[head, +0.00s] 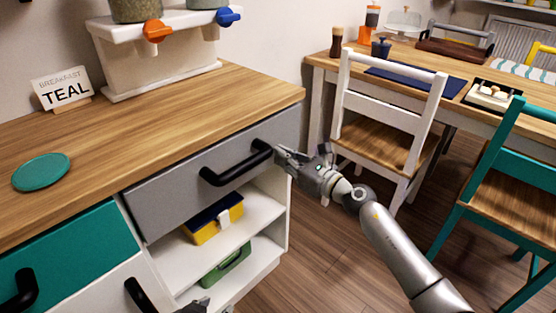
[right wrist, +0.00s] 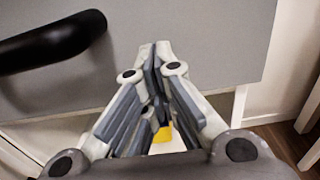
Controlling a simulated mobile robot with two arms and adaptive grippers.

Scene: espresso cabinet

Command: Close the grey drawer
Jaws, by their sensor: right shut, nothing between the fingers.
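The grey drawer (head: 180,190) sits under the wooden counter, above an open shelf. Its front looks about flush with the cabinet; I cannot tell whether a small gap remains. Its black bar handle (head: 237,166) is on the front. My right gripper (head: 279,153) is shut and empty at the right part of the drawer front, just right of the handle. In the right wrist view, the shut fingertips (right wrist: 156,50) are over the grey front (right wrist: 210,50), with the handle (right wrist: 50,42) to their left; contact is unclear. A small part of my left gripper (head: 195,306) shows at the bottom edge; its fingers cannot be made out.
A teal drawer (head: 65,252) adjoins on the left. A yellow and blue box (head: 213,220) and a green box (head: 226,265) are on the shelves below. A teal disc (head: 41,172) and a sign (head: 62,89) are on the counter. White (head: 388,115) and teal (head: 485,175) chairs stand right.

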